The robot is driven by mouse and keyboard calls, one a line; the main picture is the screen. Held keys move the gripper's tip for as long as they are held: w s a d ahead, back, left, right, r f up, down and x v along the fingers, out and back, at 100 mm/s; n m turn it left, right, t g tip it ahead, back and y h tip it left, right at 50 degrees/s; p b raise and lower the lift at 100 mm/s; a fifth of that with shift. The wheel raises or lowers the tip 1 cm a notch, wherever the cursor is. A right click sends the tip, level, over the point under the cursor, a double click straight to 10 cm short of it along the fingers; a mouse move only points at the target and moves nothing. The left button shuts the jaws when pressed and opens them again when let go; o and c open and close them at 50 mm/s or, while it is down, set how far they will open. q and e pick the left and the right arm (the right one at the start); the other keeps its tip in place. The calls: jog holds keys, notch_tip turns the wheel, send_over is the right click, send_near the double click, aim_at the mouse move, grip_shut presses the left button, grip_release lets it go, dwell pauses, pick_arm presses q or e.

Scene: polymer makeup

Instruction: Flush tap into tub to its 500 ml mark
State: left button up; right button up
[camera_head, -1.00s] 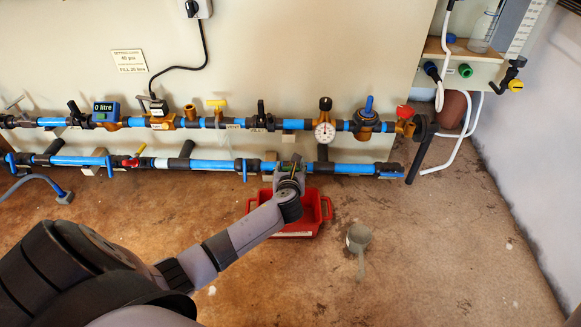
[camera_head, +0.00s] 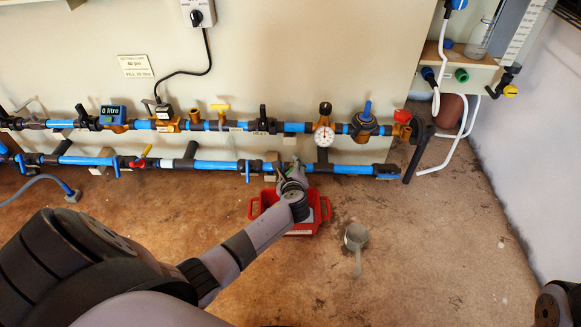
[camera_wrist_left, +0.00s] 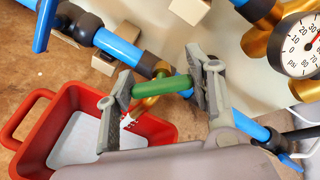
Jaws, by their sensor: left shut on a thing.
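The red tub (camera_head: 323,214) stands on the floor under the lower pipe, partly behind my left gripper (camera_head: 287,172). In the left wrist view the tub (camera_wrist_left: 163,132) has a pale grey-white inside; I cannot tell how much water is in it. The brass tap (camera_wrist_left: 144,103) hangs from the blue pipe over the tub's edge. Its green handle (camera_wrist_left: 176,86) lies between the fingers of my left gripper (camera_wrist_left: 158,90), which is shut on it. Small white specks show below the tap; I cannot tell whether they are water or marks. My right gripper is out of view.
Two pipe runs with valves and a pressure gauge (camera_head: 324,133) cross the wall just above and behind the tub. A grey scoop (camera_head: 356,237) lies on the floor right of the tub.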

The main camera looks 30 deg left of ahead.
pick_arm(q)
jog(key=shift+f+n, duration=0.1)
jog(key=shift+n, duration=1.1)
jog(key=o, duration=1.2)
jog(key=shift+s, duration=0.1)
jog(key=v, duration=1.2)
jog(key=shift+w+d, duration=0.15)
jog(key=shift+w, duration=0.05)
jog(key=shift+c, duration=0.2)
